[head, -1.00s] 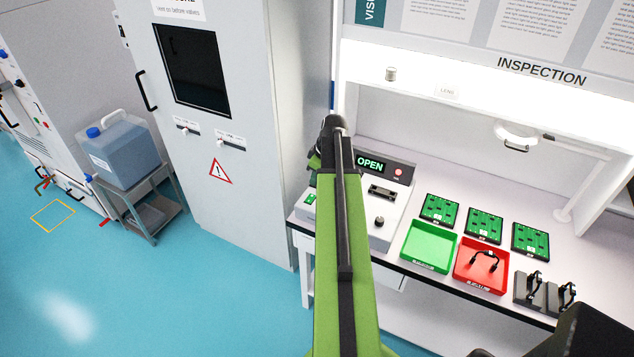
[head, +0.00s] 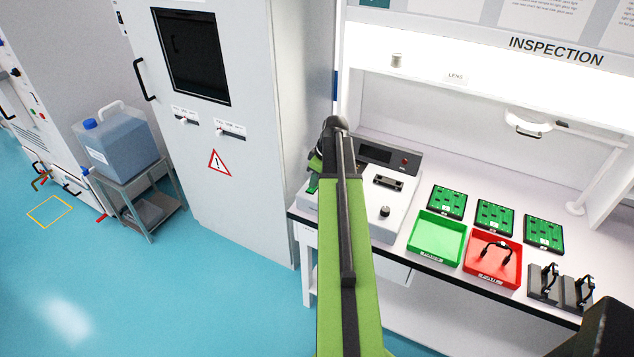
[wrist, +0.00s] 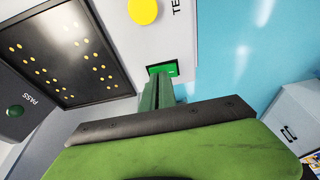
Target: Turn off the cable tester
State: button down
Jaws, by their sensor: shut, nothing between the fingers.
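The cable tester (head: 400,203) is a pale box at the left end of the bench, partly hidden behind my arm. Its display (head: 375,153) is dark and its small red lamp (head: 405,162) looks unlit. In the wrist view a green switch (wrist: 166,68) sits in the tester's pale face. A yellow button (wrist: 143,10) and a dark panel with rows of yellow dots (wrist: 60,55) are nearby. My gripper (wrist: 158,82) is shut and empty, its tip at the green switch. I cannot tell whether they touch.
A green tray (head: 437,238), a red tray (head: 492,259) holding a black cable, several green boards (head: 495,216) and black holders (head: 560,287) stand right of the tester. A tall grey cabinet (head: 240,70) is close on the left. The floor in front is clear.

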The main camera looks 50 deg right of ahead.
jog(key=shift+s+d, duration=0.3)
jog(key=shift+s+a+r, duration=0.1)
jog(key=shift+a, duration=0.75)
jog(key=shift+r+p, duration=0.3)
jog(key=shift+p, duration=0.15)
jog(key=w+d+p+v, duration=0.1)
jog(key=d+p+v, duration=0.1)
jog(key=p+v, duration=1)
jog(key=shift+r+p, duration=0.4)
jog(key=shift+r, duration=0.25)
